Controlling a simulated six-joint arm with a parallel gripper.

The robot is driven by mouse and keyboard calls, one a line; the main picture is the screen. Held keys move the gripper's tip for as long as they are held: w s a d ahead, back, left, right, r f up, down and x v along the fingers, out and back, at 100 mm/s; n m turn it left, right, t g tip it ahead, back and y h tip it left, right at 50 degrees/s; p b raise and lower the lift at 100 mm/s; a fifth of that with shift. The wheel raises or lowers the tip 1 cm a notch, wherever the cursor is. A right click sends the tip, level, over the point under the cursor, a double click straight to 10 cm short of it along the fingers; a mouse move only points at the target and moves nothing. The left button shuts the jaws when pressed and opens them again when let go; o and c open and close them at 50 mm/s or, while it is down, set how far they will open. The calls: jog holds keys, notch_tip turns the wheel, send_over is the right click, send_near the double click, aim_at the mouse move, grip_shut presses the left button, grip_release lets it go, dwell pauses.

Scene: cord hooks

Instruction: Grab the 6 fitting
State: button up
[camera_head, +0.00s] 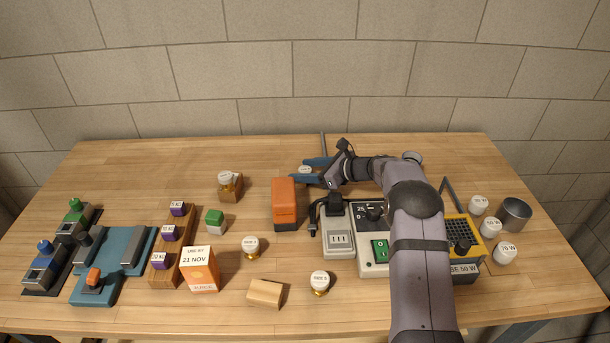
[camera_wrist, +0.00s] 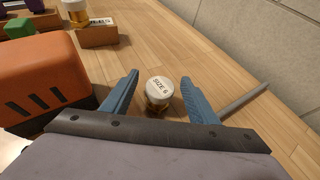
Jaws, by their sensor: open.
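The size 6 fitting (camera_wrist: 159,92), a brass piece with a white cap marked "SIZE 6", stands upright on the table in the wrist view. In the head view its white top (camera_head: 305,170) shows between the blue fingers. My gripper (camera_wrist: 160,85) is open, with one blue finger on each side of the fitting. I see gaps between the fingers and the fitting. Other capped brass fittings stand at the front, one near the middle (camera_head: 250,246) and one further right (camera_head: 320,282).
An orange and black box (camera_head: 285,204) stands close to the left of my gripper. A thin grey rod (camera_wrist: 243,98) lies to the right of the fingers. A grey device (camera_head: 338,236) and a control box (camera_head: 375,258) stand nearer the front. The back of the table is mostly clear.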

aim_at(305, 169)
jog(key=c, duration=1.2)
notch_tip(305, 169, up, 10)
jog(key=shift+r+b, duration=0.1)
jog(key=shift+b, duration=0.75)
